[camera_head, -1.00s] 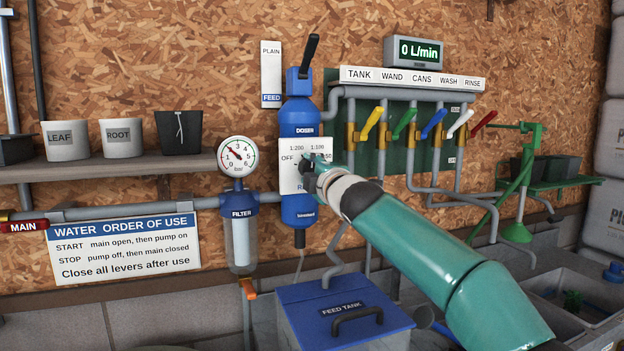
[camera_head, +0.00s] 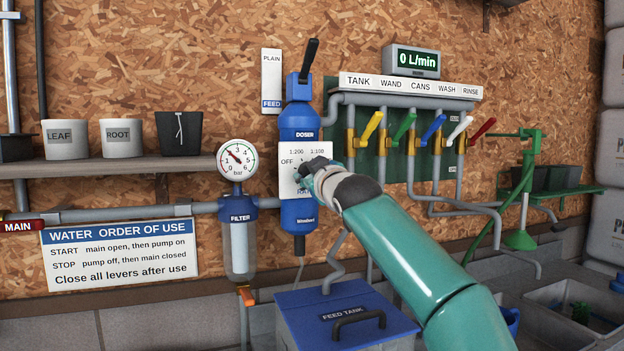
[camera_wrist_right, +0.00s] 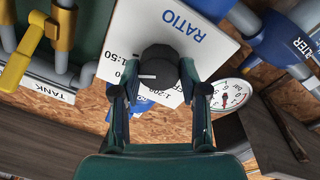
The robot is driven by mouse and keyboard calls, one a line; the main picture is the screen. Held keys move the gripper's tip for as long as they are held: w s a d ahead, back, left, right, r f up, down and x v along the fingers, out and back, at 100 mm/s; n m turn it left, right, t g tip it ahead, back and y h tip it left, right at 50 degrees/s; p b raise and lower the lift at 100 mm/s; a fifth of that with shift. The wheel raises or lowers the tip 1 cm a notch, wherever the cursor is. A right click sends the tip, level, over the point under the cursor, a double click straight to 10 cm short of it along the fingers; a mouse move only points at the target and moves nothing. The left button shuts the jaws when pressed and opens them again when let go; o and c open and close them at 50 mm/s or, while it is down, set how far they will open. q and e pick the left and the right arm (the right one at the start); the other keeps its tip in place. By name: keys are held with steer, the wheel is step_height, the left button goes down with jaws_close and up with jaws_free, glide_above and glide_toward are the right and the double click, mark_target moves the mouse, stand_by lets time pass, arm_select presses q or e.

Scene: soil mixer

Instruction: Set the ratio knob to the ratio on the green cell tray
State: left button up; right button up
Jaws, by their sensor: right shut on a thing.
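The ratio knob (camera_wrist_right: 158,72) is a round black knob with a white pointer mark on a white plate (camera_wrist_right: 190,25) marked RATIO. In the right wrist view, the mark points left, toward the 1:50 label. My right gripper (camera_wrist_right: 158,90) is shut on the knob, one finger on each side. In the head view, my right gripper (camera_head: 308,172) covers most of the knob and part of the plate (camera_head: 290,180) on the blue doser (camera_head: 299,122). OFF, 1:200 and 1:100 show there. I cannot make out a green cell tray or its ratio. My left gripper is out of view.
A pressure gauge (camera_head: 238,158) and blue filter (camera_head: 240,235) stand left of the doser. Coloured levers (camera_head: 403,127) line the pipes to the right. The blue-lidded feed tank (camera_head: 345,310) sits below. Dark containers (camera_head: 560,178) stand on a green stand at far right.

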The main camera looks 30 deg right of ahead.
steer(key=shift+w+f+m, duration=0.1)
steer(key=shift+f+m, duration=0.15)
steer(key=shift+m, duration=0.45)
steer(key=shift+w+f+m, duration=0.1)
steer(key=shift+f+m, duration=0.15)
steer(key=shift+m, duration=0.45)
steer(key=o, duration=1.1)
steer(key=shift+r, duration=0.15)
steer(key=shift+o, duration=0.2)
steer(key=shift+s+r, duration=0.1)
steer(key=shift+s, duration=0.05)
steer(key=shift+s, duration=0.1)
steer(key=v, duration=1.1)
steer(key=shift+s+a, duration=0.15)
steer(key=shift+s, duration=0.25)
